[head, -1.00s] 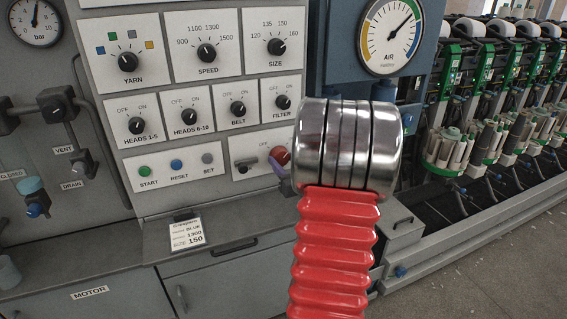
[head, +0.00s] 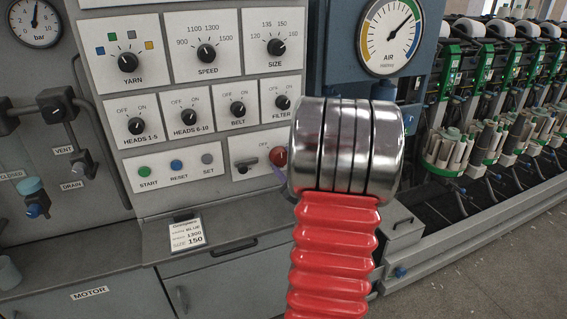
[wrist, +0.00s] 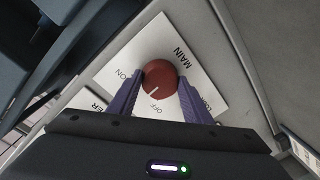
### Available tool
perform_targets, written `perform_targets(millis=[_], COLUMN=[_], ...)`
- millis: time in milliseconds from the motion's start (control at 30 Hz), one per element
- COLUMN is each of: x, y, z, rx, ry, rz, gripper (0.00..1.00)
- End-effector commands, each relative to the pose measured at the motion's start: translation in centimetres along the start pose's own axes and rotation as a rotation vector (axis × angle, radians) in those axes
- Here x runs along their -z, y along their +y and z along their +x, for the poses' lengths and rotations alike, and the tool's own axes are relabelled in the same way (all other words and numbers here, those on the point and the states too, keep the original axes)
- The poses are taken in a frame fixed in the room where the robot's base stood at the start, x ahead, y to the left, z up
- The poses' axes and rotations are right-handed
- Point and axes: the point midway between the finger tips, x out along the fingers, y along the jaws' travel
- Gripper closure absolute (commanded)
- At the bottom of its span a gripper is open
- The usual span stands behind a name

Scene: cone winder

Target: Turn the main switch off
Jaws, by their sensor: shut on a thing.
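The main switch is a red round knob (wrist: 160,76) on a white plate marked MAIN, ON and OFF, seen in the wrist view. Its white line points to the lower left in that view, between the ON and OFF marks and nearer OFF. My gripper (wrist: 161,80) has its two purple fingers on either side of the knob, shut on it. In the head view the red knob (head: 279,157) shows only partly, beside my silver and red arm. My arm hides the right part of its plate, and most of my gripper is hidden there.
A dark lever (head: 247,163) sits left of the knob on the same plate. START, RESET and SET buttons (head: 176,164) are further left, with several dials above. A card (head: 187,233) lies on the ledge below. The air gauge (head: 391,37) is at the upper right.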

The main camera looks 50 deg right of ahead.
Motion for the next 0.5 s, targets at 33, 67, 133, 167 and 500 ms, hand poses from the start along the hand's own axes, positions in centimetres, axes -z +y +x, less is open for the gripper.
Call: perform_targets(millis=[33,67,133,167,500], x=[0.25,0.26,0.26,0.26,0.39], y=[-0.27,-0.28,-0.3,-0.31,-0.43], z=[0.06,0.06,0.07,0.07,0.09], rx=[0.005,0.005,0.005,0.005,0.004], ry=[0.003,0.001,-0.003,-0.005,-0.022], rz=[-0.046,-0.074,-0.14,-0.168,-0.483], gripper=[0.78,0.78,0.78,0.78,0.78])
